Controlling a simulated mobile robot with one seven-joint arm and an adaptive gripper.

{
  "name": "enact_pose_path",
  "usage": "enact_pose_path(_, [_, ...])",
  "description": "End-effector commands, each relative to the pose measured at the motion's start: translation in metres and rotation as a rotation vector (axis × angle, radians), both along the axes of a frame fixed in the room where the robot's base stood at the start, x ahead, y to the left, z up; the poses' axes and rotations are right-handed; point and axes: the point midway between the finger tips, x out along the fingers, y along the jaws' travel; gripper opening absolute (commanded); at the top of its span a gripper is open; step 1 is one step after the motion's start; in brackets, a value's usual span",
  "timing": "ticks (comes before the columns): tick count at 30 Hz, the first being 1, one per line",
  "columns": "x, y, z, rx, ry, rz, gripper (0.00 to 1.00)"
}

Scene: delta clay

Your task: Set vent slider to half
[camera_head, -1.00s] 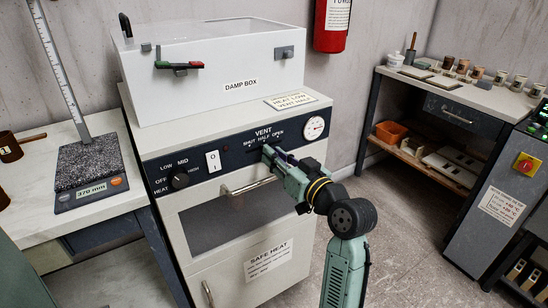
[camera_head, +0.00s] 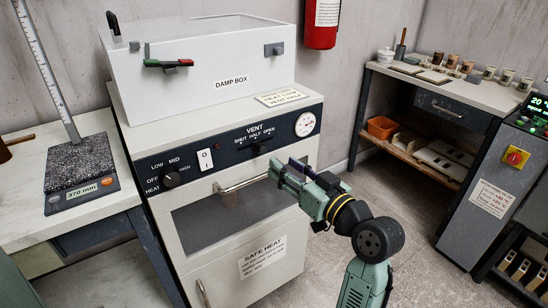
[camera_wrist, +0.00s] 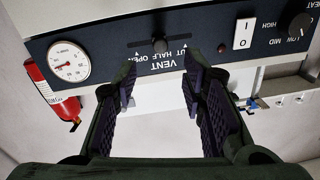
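The vent slider (camera_head: 259,149) is a small dark knob in a slot on the oven's dark control panel, under the printed words SHUT, HALF and OPEN. In the head view it sits under HALF. In the wrist view the panel is upside down, and the slider knob (camera_wrist: 160,45) stands near the middle of its slot, by HALF. My gripper (camera_head: 284,168) is in front of the panel, below and right of the slider and apart from it. In the wrist view my gripper (camera_wrist: 160,82) has its two fingers spread with nothing between them.
An oven door handle (camera_head: 243,184) sticks out below the panel. A heat knob (camera_head: 172,179), a white switch (camera_head: 205,159) and a round gauge (camera_head: 305,124) share the panel. A damp box (camera_head: 205,75) stands on top. Open floor lies right of the oven.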

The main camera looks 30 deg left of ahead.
Motion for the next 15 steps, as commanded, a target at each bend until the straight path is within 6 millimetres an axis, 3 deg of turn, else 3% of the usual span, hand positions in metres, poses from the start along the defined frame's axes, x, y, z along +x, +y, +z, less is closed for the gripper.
enact_pose_path(6, [-0.011,-0.033,0.000,0.000,0.001,-0.002,0.38])
enact_pose_path(15, [-0.016,-0.043,0.000,-0.001,0.000,0.001,0.38])
